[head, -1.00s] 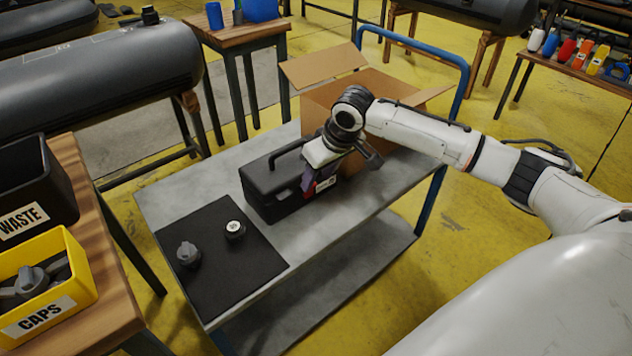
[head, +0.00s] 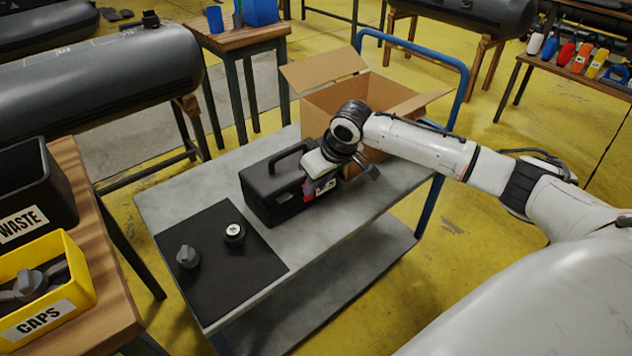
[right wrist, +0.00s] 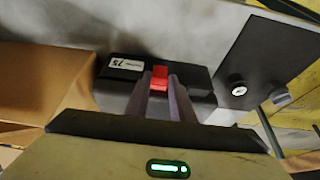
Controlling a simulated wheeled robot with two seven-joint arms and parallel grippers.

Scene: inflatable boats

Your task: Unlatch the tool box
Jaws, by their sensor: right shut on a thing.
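The black tool box (head: 270,185) stands on the grey cart, its carry handle (head: 286,158) on top. A white label (head: 325,186) shows on its front beside my gripper. My right gripper (head: 308,190) is at the front of the box. In the right wrist view the box (right wrist: 198,76) lies ahead, and a red latch (right wrist: 159,74) sits between the fingertips of my right gripper (right wrist: 160,82). The fingers are shut on the latch. My fingers hide part of the box front. My left gripper is out of view.
An open cardboard box (head: 372,92) stands behind the tool box, near the blue cart handle (head: 461,90). A black mat (head: 215,280) with two caps lies at the cart's left. A yellow caps bin (head: 75,300) and a waste bin (head: 40,180) stand on the wooden table.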

